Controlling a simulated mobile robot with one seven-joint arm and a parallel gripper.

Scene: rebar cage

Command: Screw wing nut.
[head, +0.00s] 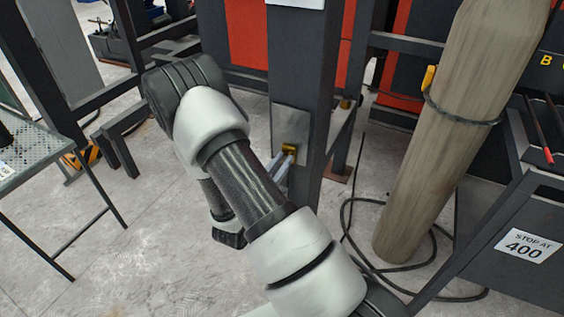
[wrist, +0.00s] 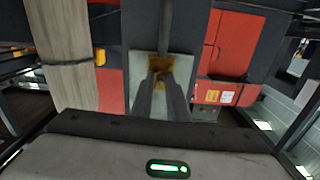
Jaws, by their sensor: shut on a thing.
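The wing nut (head: 290,148) is a small brass-yellow piece in front of a light grey plate (head: 291,122) on a dark upright post. In the wrist view the yellow wing nut (wrist: 160,66) sits between the tips of my gripper (wrist: 161,76), against the same plate (wrist: 185,68). My gripper (head: 287,155) is shut on the wing nut, its fingers pointing at the plate. My arm hides part of the gripper in the head view. Any stud or thread behind the nut is hidden.
A tall tan cylinder (head: 440,130) with a cable around it stands right of the post, and more cable (head: 350,215) loops on the floor. A perforated table (head: 28,150) is at left. Floor at lower left is clear.

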